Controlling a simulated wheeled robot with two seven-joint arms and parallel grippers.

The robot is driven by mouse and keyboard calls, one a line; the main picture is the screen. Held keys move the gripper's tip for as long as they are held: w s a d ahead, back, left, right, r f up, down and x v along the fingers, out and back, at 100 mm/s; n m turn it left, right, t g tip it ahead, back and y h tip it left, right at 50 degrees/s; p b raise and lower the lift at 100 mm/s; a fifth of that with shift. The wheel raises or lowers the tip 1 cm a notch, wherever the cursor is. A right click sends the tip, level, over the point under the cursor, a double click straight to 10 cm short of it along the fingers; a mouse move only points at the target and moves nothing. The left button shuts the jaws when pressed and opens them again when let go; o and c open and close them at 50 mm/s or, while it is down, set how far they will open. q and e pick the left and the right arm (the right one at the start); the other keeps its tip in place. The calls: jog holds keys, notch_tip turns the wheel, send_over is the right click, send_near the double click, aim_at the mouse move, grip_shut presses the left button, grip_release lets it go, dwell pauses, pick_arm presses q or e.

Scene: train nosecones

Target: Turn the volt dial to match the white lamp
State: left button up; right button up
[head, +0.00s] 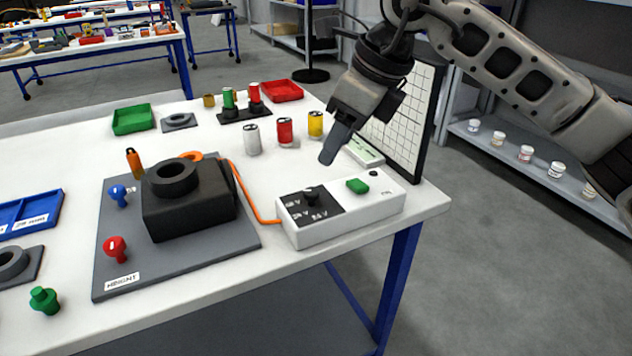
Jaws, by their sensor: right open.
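The volt dial (311,193) is a small black knob on a dark panel with white volt markings, on top of a white box (345,226) near the table's right front corner. The markings are too small to read surely, and so is the knob's pointing. A white-silver cylinder (252,140) stands upright behind the box, left of a red cylinder (285,132) and a yellow one (315,124); I cannot tell which thing is the white lamp. My right gripper (334,145) is open and empty, pointing down above and behind the box, apart from the dial. My left gripper is out of view.
A green button (357,186) and a small dark round part (374,173) sit on the box's right half. An orange cable (255,205) joins the box to a black block (190,211) on a grey board (115,282). A gridded panel (403,120) stands behind right.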

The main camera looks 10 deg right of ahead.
aim_at(312, 191)
jog(key=x, duration=1)
jog(key=shift+r, duration=0.1)
jog(key=shift+c, duration=0.3)
jog(key=c, duration=0.9)
